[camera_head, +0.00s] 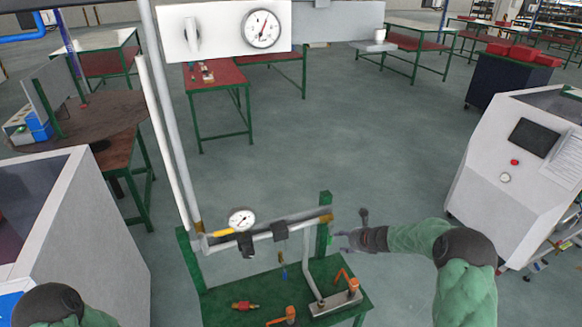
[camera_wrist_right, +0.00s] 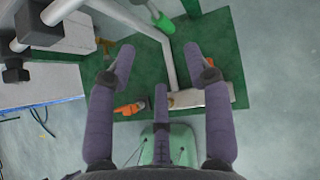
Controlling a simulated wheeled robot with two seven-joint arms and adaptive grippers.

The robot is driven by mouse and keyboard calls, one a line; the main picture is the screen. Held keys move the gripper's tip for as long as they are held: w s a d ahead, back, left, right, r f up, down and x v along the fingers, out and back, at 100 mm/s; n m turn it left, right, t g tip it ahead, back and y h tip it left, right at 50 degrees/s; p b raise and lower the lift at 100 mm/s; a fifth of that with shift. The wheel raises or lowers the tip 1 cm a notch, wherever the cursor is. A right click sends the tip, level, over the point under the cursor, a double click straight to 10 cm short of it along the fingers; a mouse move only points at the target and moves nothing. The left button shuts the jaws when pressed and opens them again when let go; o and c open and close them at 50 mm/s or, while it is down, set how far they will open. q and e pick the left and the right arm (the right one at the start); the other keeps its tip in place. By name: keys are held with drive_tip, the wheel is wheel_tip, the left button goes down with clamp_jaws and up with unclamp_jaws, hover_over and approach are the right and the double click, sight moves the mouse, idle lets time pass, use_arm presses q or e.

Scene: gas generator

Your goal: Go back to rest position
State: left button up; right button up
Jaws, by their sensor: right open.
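My right gripper (camera_head: 350,226) is open and empty. It is in the air beside the right end of the gas rig, right of the green post (camera_head: 324,218). In the right wrist view its three purple-grey fingers (camera_wrist_right: 163,72) are spread over the green bench top (camera_wrist_right: 218,40), with nothing between them. My left arm shows only as a dark and green joint at the bottom left of the head view. My left gripper is out of view.
The green rig table (camera_head: 240,290) carries pipes, a gauge (camera_head: 241,219), orange-handled valves (camera_head: 350,286) and a red fitting (camera_head: 245,305). A white console (camera_head: 532,150) stands at the right, a grey cabinet (camera_head: 95,235) at the left. Open floor (camera_head: 380,140) lies behind the rig.

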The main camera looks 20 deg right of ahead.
drive_tip(key=s+a+f+n+g+b, duration=0.3)
drive_tip(key=s+a+f+n+g, duration=0.3)
drive_tip(key=s+a+f+n, duration=0.9)
drive_tip(key=s+a+f+n+b, duration=0.1)
drive_tip(key=s+a+f+n, duration=0.2)
drive_tip(key=s+a+n, duration=0.2)
drive_tip(key=s+a+f+n+g+y+b, duration=0.1)
drive_tip(key=s+a+f+n, duration=0.2)
drive_tip(key=s+a+n, duration=0.2)
drive_tip(key=s+a+f+n+g+b, duration=0.1)
drive_tip(key=s+a+n, duration=0.4)
drive_tip(key=s, duration=0.5)
drive_tip(key=shift+f+n, duration=0.4)
drive_tip(key=shift+f, duration=0.5)
